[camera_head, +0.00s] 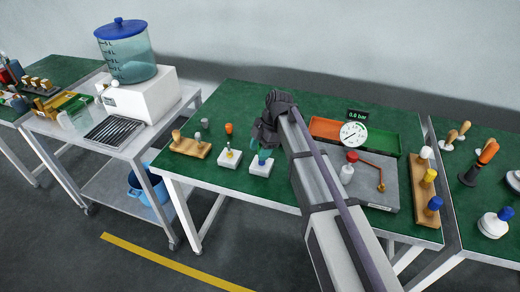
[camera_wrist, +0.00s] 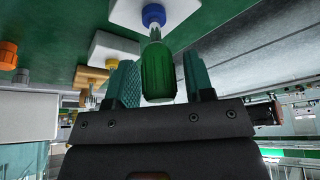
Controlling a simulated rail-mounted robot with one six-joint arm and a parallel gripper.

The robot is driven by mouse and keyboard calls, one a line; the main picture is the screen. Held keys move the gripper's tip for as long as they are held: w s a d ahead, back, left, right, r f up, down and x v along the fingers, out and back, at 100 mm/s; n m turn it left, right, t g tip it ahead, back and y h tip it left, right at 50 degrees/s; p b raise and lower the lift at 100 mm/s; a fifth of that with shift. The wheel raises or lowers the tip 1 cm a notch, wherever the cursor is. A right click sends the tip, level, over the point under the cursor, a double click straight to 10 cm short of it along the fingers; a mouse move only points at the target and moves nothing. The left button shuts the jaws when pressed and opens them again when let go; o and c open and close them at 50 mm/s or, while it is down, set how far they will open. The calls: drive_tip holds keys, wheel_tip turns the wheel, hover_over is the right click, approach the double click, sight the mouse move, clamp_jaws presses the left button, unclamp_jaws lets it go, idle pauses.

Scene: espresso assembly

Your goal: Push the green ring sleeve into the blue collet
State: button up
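The green ring sleeve (camera_wrist: 158,72) shows in the wrist view as a ribbed, tapered green body. A short silvery piece lies between it and the blue collet (camera_wrist: 153,15), which sits on a white block (camera_wrist: 185,18). My gripper (camera_wrist: 162,80) has its two teal fingers on either side of the sleeve. A gap shows at the right finger, and the left finger stands very close to the sleeve's edge.
A second white block with a yellow piece (camera_head: 230,154) stands just left. A wooden rack (camera_head: 190,147), a grey piece (camera_head: 204,123) and an orange piece (camera_head: 228,129) lie farther left. A gauge (camera_head: 353,134) and a grey press plate (camera_head: 375,190) are to the right.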

drive_tip(key=shift+o, duration=0.9)
drive_tip(key=p+v, duration=1)
drive_tip(key=v, duration=0.1)
drive_tip(key=shift+s, duration=0.1)
